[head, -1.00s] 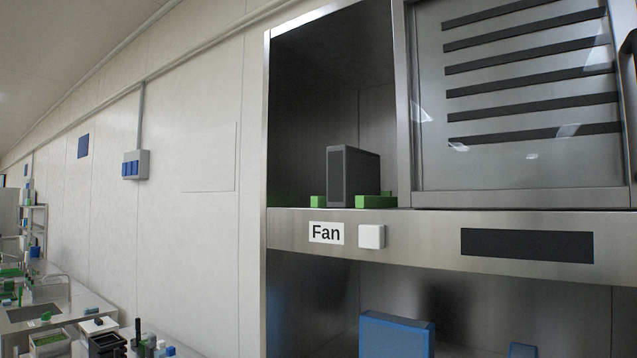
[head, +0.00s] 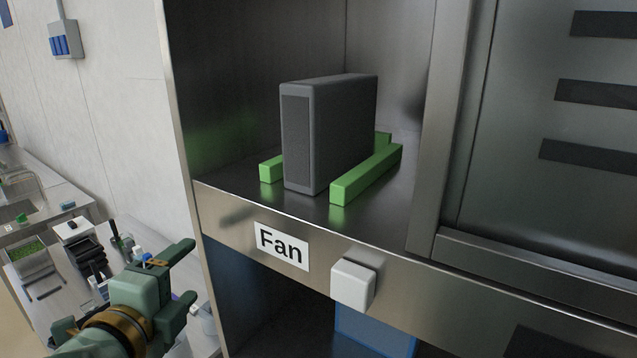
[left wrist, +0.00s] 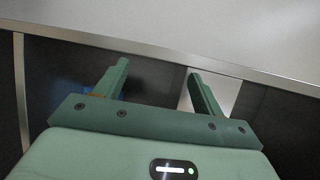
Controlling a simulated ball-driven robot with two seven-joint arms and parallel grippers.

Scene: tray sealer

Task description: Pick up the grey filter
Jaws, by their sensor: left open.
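The grey filter (head: 338,135) stands upright on the steel shelf of the open compartment in the head view. It sits between two green rails (head: 366,174), one on each side. My left gripper (head: 190,275) is at the lower left of the head view, outside the cabinet, below and left of the filter. Its two fingers are apart with nothing between them. In the left wrist view, the open fingers (left wrist: 155,85) point toward a steel edge, and the filter does not show there. My right gripper is not in view.
A "Fan" label (head: 281,245) and a white button (head: 353,285) are on the cabinet front below the shelf. A framed door panel (head: 560,200) stands right of the opening. A bench (head: 40,225) with trays and small items lies at the left.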

